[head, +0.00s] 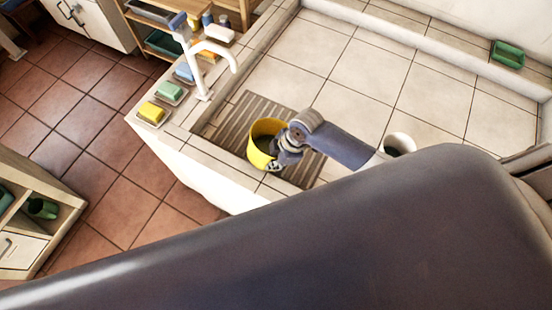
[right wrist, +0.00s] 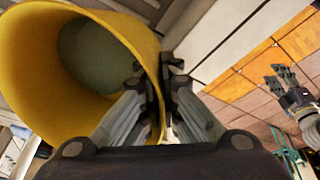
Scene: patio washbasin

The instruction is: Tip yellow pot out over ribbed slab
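The yellow pot (head: 256,134) is over the ribbed slab (head: 240,112), the grooved grey-brown panel at the basin's near-left corner. My right gripper (head: 274,163) is shut on the pot's wall at the rim. In the right wrist view the fingers (right wrist: 152,100) pinch the wall of the pot (right wrist: 30,75), one inside and one outside. Its mouth shows a grey-green inside; I cannot tell whether that is contents or the bottom. How far the pot is tilted or raised is unclear. My left gripper (right wrist: 285,78) shows small in the right wrist view, fingers apart and empty.
A white tap (head: 205,70) stands at the basin's left edge. Soap dishes with a yellow block (head: 152,112) and a green block (head: 170,91) sit on the ledge. A white cup (head: 398,144) is right of my forearm. A green dish (head: 508,54) lies far right.

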